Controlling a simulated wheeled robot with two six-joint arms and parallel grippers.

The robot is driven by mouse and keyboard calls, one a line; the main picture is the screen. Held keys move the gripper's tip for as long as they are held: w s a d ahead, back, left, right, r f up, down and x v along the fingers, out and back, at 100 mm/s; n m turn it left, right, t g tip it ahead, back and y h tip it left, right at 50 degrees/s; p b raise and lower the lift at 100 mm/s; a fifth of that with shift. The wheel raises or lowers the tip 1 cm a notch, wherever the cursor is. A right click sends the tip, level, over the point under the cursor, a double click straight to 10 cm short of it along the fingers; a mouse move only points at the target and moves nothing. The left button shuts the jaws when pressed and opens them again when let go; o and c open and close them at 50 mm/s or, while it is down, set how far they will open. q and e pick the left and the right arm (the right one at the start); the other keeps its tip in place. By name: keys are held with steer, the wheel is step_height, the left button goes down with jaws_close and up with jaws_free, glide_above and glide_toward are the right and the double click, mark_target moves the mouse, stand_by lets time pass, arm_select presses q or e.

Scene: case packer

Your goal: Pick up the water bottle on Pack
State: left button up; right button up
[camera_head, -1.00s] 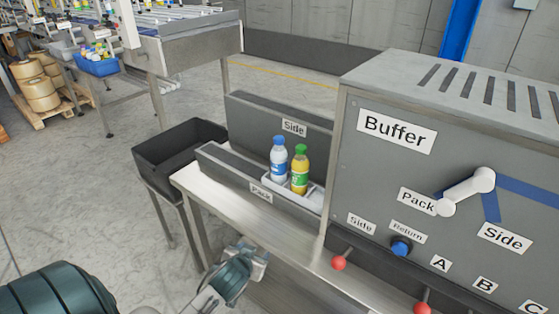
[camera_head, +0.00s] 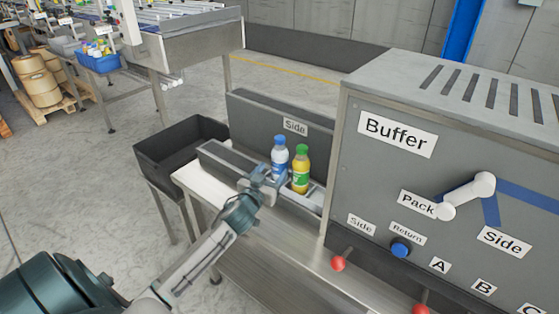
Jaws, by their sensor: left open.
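The water bottle (camera_head: 279,155) is clear and blue-labelled with a blue cap. It stands upright in a light tray on the Pack lane. A green-capped orange juice bottle (camera_head: 301,168) stands upright right beside it. My left gripper (camera_head: 265,178) is open at the near left side of the water bottle, and its fingers hide the bottle's lower part. I cannot tell whether they touch it. The Pack label seen on the lane's front earlier is hidden behind my left arm. My right gripper is not in view.
The grey Buffer machine (camera_head: 450,115) with a lever, knobs and a blue button stands close on the right. A low wall with a Side label (camera_head: 295,127) rises behind the bottles. An empty black bin (camera_head: 160,165) stands to the left.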

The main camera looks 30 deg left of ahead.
mark_target(276, 165)
arm_select(q)
steer(key=w+p, duration=0.1)
steer(key=w, duration=0.2)
steer(key=shift+w+a, duration=0.1)
steer(key=shift+a, duration=0.1)
steer(key=shift+w+a+r+p, duration=0.15)
steer(key=shift+w+p, duration=0.2)
steer(key=shift+w, duration=0.15)
steer(key=w, duration=0.1)
steer(key=w+p, duration=0.1)
steer(key=w, duration=0.1)
steer(key=shift+a+p, duration=0.25)
steer(key=shift+p, duration=0.15)
steer(key=shift+w+a, duration=0.1)
steer(key=shift+w, duration=0.5)
steer(key=shift+c, duration=0.4)
steer(key=c, duration=0.9)
steer(key=shift+o, duration=0.2)
